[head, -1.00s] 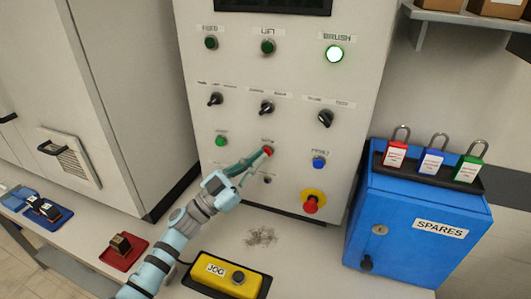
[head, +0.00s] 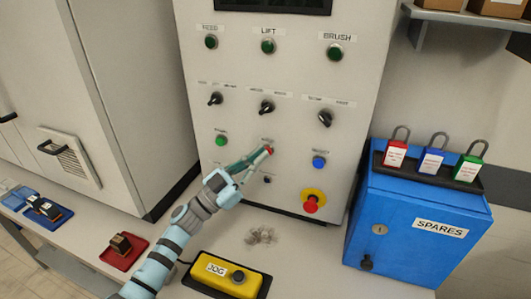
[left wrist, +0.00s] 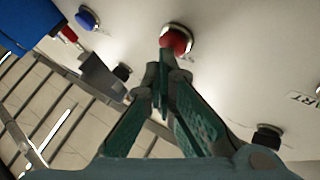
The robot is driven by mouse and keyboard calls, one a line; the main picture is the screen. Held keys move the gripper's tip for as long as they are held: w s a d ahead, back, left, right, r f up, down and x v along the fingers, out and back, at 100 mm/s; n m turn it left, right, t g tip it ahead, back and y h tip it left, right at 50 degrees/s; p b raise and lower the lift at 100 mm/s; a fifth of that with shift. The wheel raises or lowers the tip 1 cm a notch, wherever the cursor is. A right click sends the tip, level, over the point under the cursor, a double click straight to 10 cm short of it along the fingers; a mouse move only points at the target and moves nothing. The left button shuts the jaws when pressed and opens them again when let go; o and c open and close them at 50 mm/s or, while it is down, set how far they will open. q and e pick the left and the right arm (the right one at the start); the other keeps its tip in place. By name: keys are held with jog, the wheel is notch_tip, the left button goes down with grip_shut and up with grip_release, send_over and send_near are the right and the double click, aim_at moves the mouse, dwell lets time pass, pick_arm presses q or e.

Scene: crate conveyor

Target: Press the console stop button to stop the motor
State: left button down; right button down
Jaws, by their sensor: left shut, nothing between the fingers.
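The console (head: 290,75) stands upright in the head view. Its small red stop button (head: 269,150) is in the middle of the lower row; it also shows in the left wrist view (left wrist: 177,38). My left gripper (head: 262,153) is shut and empty, with its fingertips at the red button. In the left wrist view the fingertips (left wrist: 164,62) overlap the button's lower edge; I cannot tell whether it is pressed in. The BRUSH lamp (head: 334,53) is dark green, like the LIFT lamp (head: 268,46) beside it. My right gripper is not in view.
A green button (head: 221,141) and a blue button (head: 319,162) flank the red one. A red mushroom button (head: 311,204) sits lower right. A yellow JOG box (head: 224,275) lies on the bench, and a blue SPARES cabinet (head: 400,235) stands at right.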

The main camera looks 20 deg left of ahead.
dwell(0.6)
pick_arm(q)
jog(key=shift+s+p, duration=0.6)
jog(key=shift+s, duration=0.15)
jog(key=s+p, duration=0.2)
jog(key=s, duration=0.3)
jog(key=shift+d+p, duration=0.2)
jog(key=shift+p, duration=0.1)
dwell(0.4)
